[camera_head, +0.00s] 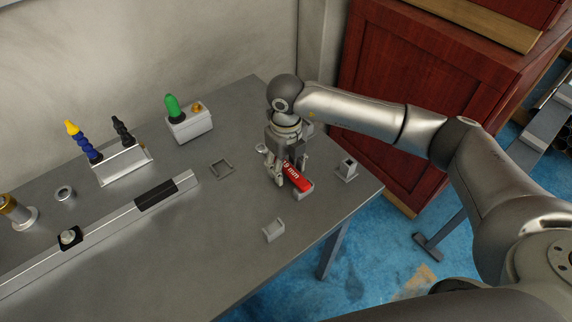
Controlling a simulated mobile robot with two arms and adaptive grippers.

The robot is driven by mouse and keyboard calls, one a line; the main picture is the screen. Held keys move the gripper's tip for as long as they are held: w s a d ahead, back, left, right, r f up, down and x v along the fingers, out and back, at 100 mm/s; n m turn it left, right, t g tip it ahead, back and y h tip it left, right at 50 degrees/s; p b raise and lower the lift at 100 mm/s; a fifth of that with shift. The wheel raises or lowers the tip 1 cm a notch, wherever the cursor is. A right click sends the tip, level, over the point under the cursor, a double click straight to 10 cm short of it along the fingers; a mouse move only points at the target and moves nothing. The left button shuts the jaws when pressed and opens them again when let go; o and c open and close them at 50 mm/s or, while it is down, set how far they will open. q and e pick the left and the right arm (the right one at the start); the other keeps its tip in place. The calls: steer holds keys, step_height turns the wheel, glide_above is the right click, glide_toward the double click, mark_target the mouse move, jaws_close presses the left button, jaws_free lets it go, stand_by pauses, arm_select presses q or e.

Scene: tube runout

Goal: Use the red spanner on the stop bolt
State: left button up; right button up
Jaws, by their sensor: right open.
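The red spanner (298,178) lies low over the metal table at its right end, with white "9 mm" lettering showing on its red handle. My right gripper (287,170) points down over the handle with its fingers open, one on each side of it. The gripper hides part of the spanner; a small grey ring (262,149) shows just left of it, and I cannot tell if it is the spanner's head. A pale round bolt head on a black block, likely the stop bolt (69,236), sits on the long rail at the left, far from the gripper. My left gripper is not in view.
The rail (110,218) runs along the table's left half. Behind it stand a block with blue and black nozzles (122,164) and a grey box with a green top (190,125). Small grey holders (273,230) stand near the right edge.

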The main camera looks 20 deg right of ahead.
jaws_close()
steer(key=shift+r, duration=0.15)
steer(key=shift+r, duration=0.6)
steer(key=s+a+r+b, duration=0.4)
steer(key=s+r, duration=0.7)
steer(key=s, duration=0.2)
steer(key=shift+s+r, duration=0.25)
steer(key=shift+r, duration=0.05)
